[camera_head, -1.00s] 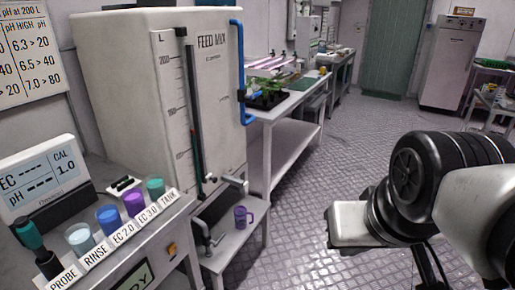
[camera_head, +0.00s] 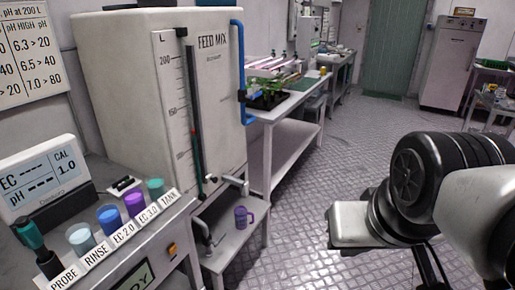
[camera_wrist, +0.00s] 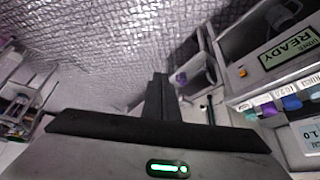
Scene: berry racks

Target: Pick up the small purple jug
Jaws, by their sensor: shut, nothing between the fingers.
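The small purple jug (camera_head: 243,217) stands upright on a low grey shelf (camera_head: 236,243) in front of the feed tank, below its tap, with its handle to the right. In the wrist view a small purple patch, probably the jug (camera_wrist: 181,77), shows on the shelf beyond my gripper. My gripper (camera_wrist: 160,76) is shut and empty in the wrist view, well apart from the jug. In the head view my arm is at the right, and the fingertips are not clearly seen there.
The feed tank (camera_head: 150,90) with a tap (camera_head: 232,182) stands behind the shelf. At the left, a bench holds a meter (camera_head: 42,175), a probe (camera_head: 32,240) and several coloured cups. A plant table (camera_head: 292,108) is beyond. The floor (camera_head: 330,170) between table and arm is clear.

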